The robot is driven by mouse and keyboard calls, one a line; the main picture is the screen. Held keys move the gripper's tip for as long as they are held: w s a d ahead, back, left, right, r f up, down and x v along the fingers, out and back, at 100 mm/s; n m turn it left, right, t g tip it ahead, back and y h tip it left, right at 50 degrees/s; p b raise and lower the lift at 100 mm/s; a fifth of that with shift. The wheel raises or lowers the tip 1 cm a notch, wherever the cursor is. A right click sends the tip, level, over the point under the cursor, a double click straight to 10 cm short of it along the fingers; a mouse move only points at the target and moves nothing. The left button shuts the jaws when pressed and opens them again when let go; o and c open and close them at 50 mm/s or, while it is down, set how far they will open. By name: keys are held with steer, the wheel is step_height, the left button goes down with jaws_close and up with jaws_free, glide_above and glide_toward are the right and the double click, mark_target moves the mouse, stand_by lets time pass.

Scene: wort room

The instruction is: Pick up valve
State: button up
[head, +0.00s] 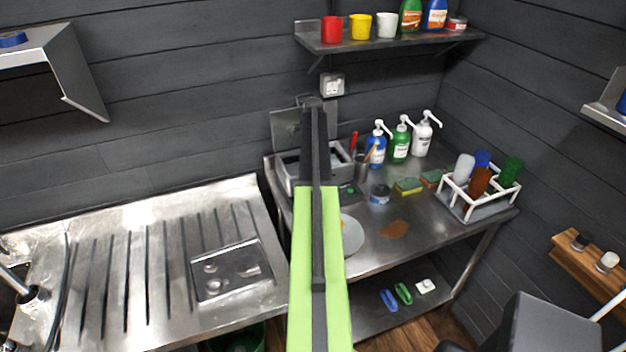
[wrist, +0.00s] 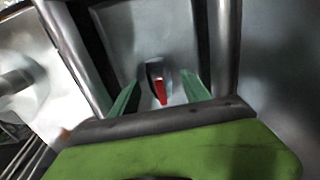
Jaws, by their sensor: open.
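A small dark grey piece with a red lever, apparently the valve (wrist: 161,88), lies on a light grey metal surface in the wrist view. My gripper (wrist: 161,79) is open, with one green finger on each side of the valve. The fingers look apart from it. In the head view my arm covers the middle, and neither the valve nor the gripper's fingers can be made out there.
A steel table holds a grey open box (head: 284,175) behind my arm, pump bottles (head: 399,143), sponges (head: 408,186) and a white rack (head: 468,204) of cups. A draining board (head: 130,260) stands left. A shelf (head: 390,43) hangs above.

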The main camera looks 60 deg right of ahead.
steer(key=shift+f, duration=0.9)
steer(key=shift+r, duration=0.2)
steer(key=shift+c, duration=0.4)
jaws_close()
step_height(320, 180, up, 10)
steer(key=p, duration=1)
steer(key=shift+r, duration=0.15)
